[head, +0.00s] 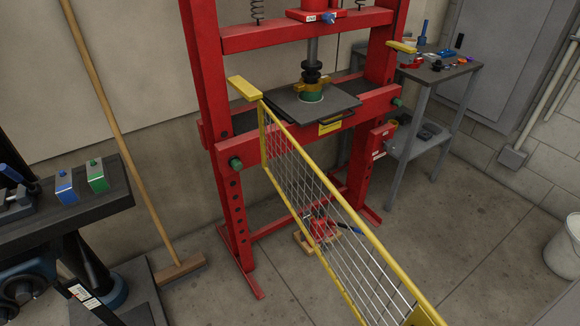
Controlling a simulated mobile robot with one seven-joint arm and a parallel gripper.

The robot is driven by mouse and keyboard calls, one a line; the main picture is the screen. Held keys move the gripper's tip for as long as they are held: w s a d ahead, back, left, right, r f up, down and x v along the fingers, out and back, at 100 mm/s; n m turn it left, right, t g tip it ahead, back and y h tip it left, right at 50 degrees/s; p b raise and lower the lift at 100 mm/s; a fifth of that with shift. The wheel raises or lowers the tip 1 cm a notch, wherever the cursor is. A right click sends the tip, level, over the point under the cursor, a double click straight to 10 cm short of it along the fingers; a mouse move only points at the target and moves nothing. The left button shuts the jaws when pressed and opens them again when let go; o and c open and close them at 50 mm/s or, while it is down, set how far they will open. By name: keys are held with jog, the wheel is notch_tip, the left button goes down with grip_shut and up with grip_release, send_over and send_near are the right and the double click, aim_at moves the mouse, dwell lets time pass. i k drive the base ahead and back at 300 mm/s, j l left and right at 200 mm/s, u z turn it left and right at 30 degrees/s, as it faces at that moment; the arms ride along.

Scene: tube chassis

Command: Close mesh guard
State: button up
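The mesh guard (352,211) is a yellow frame with thin pale wire mesh. It stands open, reaching from near the left post of the red press (208,75) out towards me and to the lower right. Its near end runs to the bottom edge of the picture. A yellow bracket (245,88) shows at the left post by the guard's far end, and another yellow bracket (402,47) shows at the right post. The front of the press between the posts is uncovered. My gripper is not in view.
A dark bench (100,212) with a blue and a green block stands at the left. A broom (130,140) leans on the wall. A grey side table (440,72) with tools stands right of the press. A white bucket (565,248) is at the right edge. Floor right of the guard is clear.

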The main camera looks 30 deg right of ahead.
aim_at(419, 317)
jog(key=z, duration=0.75)
jog(key=k+u, duration=0.35)
jog(key=k, duration=0.6)
